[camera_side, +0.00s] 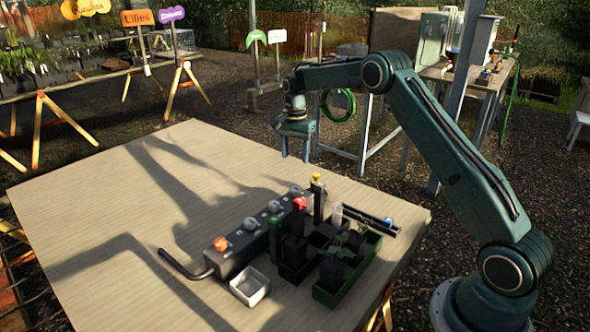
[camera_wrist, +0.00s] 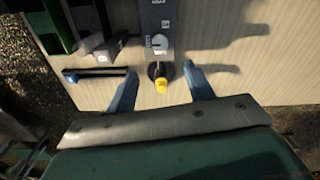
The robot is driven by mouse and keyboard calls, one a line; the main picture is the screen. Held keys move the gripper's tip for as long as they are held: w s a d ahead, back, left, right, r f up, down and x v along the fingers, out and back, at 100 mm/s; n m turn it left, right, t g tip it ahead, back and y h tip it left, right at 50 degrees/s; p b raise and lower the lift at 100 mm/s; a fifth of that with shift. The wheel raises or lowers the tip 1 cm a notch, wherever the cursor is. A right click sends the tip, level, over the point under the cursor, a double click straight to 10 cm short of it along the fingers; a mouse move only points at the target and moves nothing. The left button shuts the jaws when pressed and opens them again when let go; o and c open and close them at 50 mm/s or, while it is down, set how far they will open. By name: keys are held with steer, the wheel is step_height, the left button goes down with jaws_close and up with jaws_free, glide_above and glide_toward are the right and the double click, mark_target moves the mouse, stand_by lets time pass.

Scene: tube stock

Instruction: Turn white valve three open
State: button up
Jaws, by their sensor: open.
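A dark grey valve block (camera_side: 236,262) stands on the table. An orange knob (camera_side: 220,243) is at its near end. White knobs follow along its top: one (camera_side: 250,222) beside the orange one, a middle one (camera_side: 274,206), and one at the far end (camera_side: 296,191). The far white knob (camera_wrist: 159,42) also shows in the wrist view. Number labels are too small to read surely, so I cannot tell which is valve three. My gripper (camera_side: 305,155) is open and empty, above the table's far side, apart from the block. In the wrist view its fingers (camera_wrist: 160,72) frame a yellow-topped post below.
The yellow-topped post (camera_side: 316,180) stands upright by the block's far end. A red-topped item (camera_side: 299,203), dark green trays (camera_side: 345,285), a blue-ended bar (camera_side: 370,220) and a white tray (camera_side: 250,287) crowd the right and front. The table's left (camera_side: 110,210) is clear.

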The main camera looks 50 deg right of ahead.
mark_target(295, 188)
step_height(295, 188, down, 12)
steer(key=shift+r, duration=0.15)
stand_by(0.4)
steer(key=c, duration=1)
